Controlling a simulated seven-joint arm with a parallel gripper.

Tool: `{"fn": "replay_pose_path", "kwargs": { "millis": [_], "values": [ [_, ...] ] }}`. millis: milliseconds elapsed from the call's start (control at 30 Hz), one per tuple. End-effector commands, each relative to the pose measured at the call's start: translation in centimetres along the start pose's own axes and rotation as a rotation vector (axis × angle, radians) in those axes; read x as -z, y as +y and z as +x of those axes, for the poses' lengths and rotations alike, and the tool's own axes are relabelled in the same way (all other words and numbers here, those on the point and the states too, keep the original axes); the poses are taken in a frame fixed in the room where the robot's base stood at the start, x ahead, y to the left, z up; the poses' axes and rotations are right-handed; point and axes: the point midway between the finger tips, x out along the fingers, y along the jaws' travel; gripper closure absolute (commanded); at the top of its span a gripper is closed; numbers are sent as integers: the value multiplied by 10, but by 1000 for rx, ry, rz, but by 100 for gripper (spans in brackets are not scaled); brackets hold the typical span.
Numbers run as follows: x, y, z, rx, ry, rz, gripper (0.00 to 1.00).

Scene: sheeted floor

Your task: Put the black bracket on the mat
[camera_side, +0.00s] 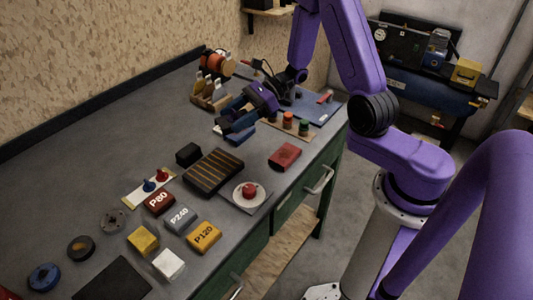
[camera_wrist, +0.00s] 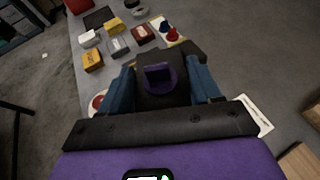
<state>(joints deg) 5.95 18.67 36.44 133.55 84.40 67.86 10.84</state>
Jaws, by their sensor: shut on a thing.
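My gripper (camera_side: 241,120) is above the far half of the bench, with its blue fingers pointing down toward the near left. In the wrist view the fingers (camera_wrist: 164,85) are shut on a dark piece, the black bracket (camera_wrist: 162,100), whose full shape is hard to make out. In the side view the bracket is mostly hidden by the gripper. A flat black square, which looks like the mat (camera_side: 113,281), lies at the near end of the bench, well away from the gripper. It also shows at the top of the wrist view (camera_wrist: 98,18).
A striped dark block (camera_side: 213,173), a black block (camera_side: 188,154), a plate with a red ball (camera_side: 249,192) and several sanding blocks (camera_side: 180,218) lie between gripper and mat. Red and green jars (camera_side: 288,120) and a blue board (camera_side: 318,108) are to the right.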

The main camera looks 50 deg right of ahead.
Motion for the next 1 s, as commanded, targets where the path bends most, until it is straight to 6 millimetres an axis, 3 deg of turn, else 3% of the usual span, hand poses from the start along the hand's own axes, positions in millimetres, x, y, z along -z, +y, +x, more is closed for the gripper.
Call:
{"fn": "replay_pose_path", "kwargs": {
  "millis": [200,433,867,1000],
  "values": [
    [12,3,-26,111,-3,48,76],
    [19,7,-42,183,-5,76,76],
    [20,10,-44,193,-6,79,76],
    [18,21,-37,128,-6,53,76]
  ]
}}
